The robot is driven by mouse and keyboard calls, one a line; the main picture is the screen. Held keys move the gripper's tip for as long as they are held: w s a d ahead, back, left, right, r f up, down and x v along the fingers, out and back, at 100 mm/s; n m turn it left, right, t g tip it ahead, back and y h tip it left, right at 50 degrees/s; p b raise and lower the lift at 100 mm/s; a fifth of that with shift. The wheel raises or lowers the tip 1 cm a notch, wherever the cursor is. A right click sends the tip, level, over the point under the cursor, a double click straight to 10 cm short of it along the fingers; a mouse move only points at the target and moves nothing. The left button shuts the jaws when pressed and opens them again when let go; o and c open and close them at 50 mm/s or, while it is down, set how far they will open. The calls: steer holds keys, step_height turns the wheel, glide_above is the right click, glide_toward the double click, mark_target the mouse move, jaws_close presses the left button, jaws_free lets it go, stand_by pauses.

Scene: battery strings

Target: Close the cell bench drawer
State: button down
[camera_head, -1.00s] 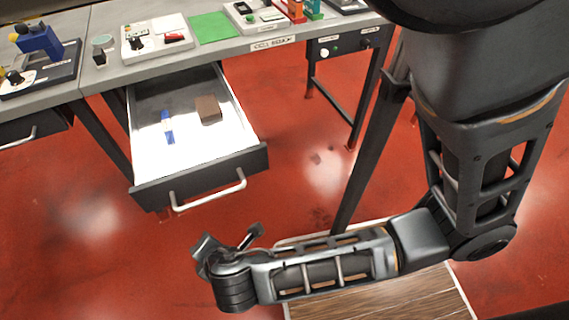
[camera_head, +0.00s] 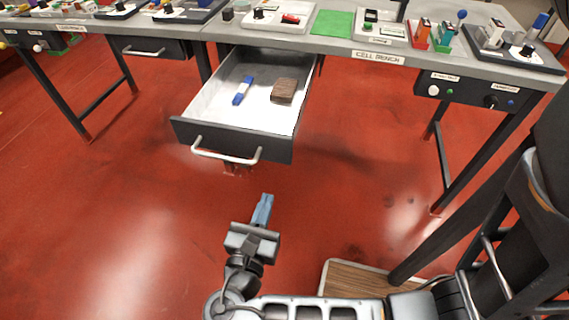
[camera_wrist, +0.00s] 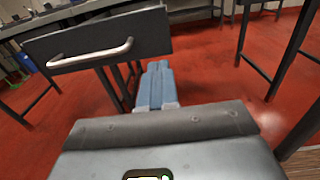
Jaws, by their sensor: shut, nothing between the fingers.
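The cell bench drawer (camera_head: 232,141) is pulled out from under the bench labelled CELL BENCH (camera_head: 379,57). It has a dark front, white inside and a light bar handle (camera_head: 226,156). A blue and white item (camera_head: 242,91) and a brown block (camera_head: 284,91) lie in it. My gripper (camera_head: 263,209) is shut and empty, with blue fingers, in front of and below the drawer front, apart from it in the head view. In the wrist view the fingers (camera_wrist: 156,84) show just below the drawer front (camera_wrist: 150,32), right of the handle (camera_wrist: 92,54).
Bench legs stand on the right (camera_head: 478,165). A green mat (camera_head: 332,23) and several devices sit on the bench top. A second drawer (camera_head: 150,48) at the left is shut. The red floor before the open drawer is clear; a wooden board (camera_head: 355,278) lies at lower right.

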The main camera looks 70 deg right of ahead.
mark_target(283, 153)
steer(key=d+p, duration=0.1)
steer(key=d, duration=1.1)
steer(key=shift+w, duration=0.2)
steer(key=shift+d, duration=0.4)
steer(key=d, duration=1.8)
steer(key=shift+w+f+p, duration=0.1)
steer(key=shift+w+p, duration=0.2)
steer(key=shift+p, duration=0.1)
steer(key=d+b, duration=0.2)
steer(key=d, duration=0.5)
steer(key=d+b, duration=0.3)
steer(key=d, duration=0.4)
steer(key=d+b, duration=0.2)
steer(key=d, duration=0.5)
steer(key=shift+w+d+b, duration=0.1)
steer(key=shift+w+b, duration=0.25)
steer(key=shift+b, duration=0.05)
steer(key=shift+d, duration=0.5)
steer(key=shift+d+r, duration=0.1)
steer(key=shift+r, duration=0.2)
